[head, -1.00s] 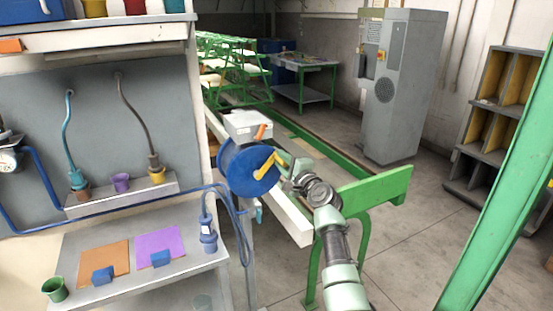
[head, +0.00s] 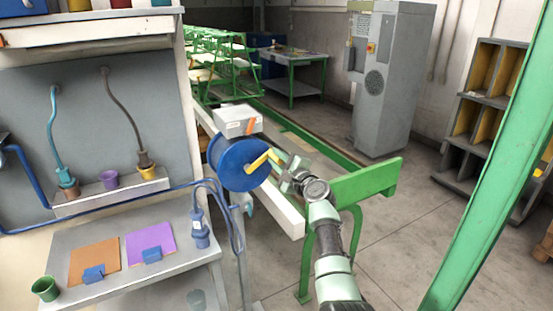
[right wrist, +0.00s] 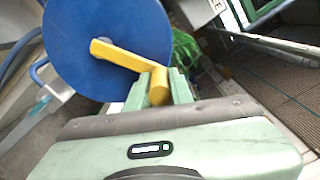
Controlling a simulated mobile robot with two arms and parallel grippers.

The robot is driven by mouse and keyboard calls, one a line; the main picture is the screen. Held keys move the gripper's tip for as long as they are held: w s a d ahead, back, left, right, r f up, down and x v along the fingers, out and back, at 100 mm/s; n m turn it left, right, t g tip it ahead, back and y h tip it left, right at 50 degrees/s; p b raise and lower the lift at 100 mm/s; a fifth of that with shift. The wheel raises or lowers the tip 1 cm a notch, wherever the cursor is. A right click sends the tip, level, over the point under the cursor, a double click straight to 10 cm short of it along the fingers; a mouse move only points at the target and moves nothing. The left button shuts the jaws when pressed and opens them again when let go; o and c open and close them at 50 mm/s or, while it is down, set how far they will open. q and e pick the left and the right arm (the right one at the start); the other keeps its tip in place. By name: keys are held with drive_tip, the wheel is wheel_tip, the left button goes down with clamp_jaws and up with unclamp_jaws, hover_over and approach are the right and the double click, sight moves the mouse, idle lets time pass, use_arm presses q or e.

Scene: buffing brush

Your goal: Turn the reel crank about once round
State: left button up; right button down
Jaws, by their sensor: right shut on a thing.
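The blue reel (head: 236,166) is fixed in front of a light grey box at the end of a pale rail, left of centre in the head view. Its yellow crank (head: 258,162) reaches from the reel's face up and to the right. My right gripper (head: 280,158) is at the crank's outer end. In the right wrist view the reel (right wrist: 105,45) fills the upper left, and the yellow crank (right wrist: 120,55) runs from its middle down to the right. There my right gripper (right wrist: 160,88) is shut on the crank's handle. My left gripper is not in view.
The grey box (head: 237,121) with an orange lever (head: 251,127) sits just behind the reel. A green rail end (head: 365,180) stands right of my arm. A shelf bench (head: 190,267) with a blue hose is at left.

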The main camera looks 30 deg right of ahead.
drive_tip(key=c, duration=1.3)
unclamp_jaws()
drive_tip(key=shift+o, duration=0.2)
drive_tip(key=shift+s, duration=0.1)
drive_tip(key=s, duration=0.7)
drive_tip(key=shift+s+d, duration=0.15)
drive_tip(key=shift+s, duration=0.15)
drive_tip(key=shift+f, duration=0.15)
